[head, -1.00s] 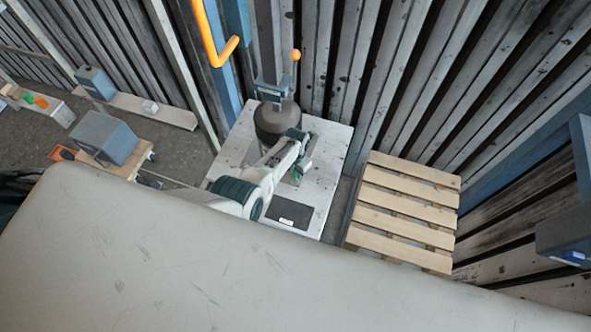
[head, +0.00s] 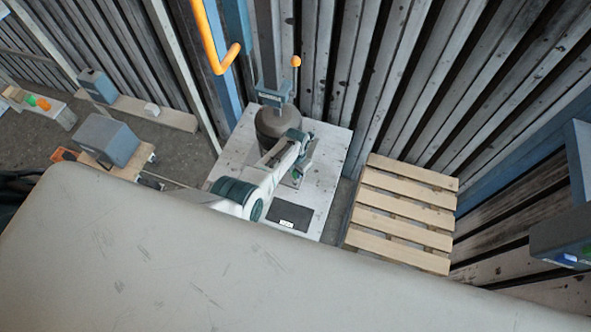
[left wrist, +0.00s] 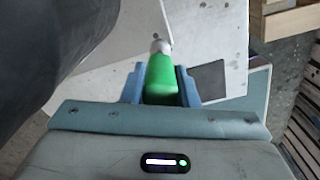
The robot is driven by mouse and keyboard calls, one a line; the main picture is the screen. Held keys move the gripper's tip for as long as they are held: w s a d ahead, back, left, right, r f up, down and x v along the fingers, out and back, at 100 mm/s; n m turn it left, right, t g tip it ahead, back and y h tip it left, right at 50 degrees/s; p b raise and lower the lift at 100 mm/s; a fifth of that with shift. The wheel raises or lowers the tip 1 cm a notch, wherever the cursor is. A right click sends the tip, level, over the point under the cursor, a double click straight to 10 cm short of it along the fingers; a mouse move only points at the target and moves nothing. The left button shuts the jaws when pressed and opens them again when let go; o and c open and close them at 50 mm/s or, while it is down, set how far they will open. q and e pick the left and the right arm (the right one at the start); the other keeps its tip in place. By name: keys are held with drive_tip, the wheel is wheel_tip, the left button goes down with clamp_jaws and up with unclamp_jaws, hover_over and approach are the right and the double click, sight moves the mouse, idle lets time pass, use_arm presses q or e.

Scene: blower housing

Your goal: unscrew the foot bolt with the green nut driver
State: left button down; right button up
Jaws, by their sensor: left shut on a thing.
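The dark blower housing (head: 278,124) stands on a white worktop (head: 332,170). In the left wrist view its dark curved side (left wrist: 50,45) fills the upper left. My left gripper (head: 302,160) is close to the housing's right front side. In the left wrist view its blue fingers (left wrist: 161,72) are shut on the green nut driver (left wrist: 160,82). A pale, rounded piece (left wrist: 161,46) shows at the driver's far end. I cannot make out the foot bolt, nor whether the driver touches it. My right gripper is not in view.
A dark flat pad (head: 291,217) lies on the worktop's front part. A wooden pallet (head: 400,212) stands to the right of it. A blue clamp-like fixture (head: 272,93) is above the housing. A grey box (head: 108,138) stands at the left.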

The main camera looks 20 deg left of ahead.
use_arm(q)
drive_tip(key=shift+r+p, duration=1.85)
drive_tip(key=shift+r, duration=0.2)
drive_tip(key=shift+r+p, duration=0.3)
drive_tip(key=shift+r, duration=0.6)
drive_tip(key=shift+f, duration=0.1)
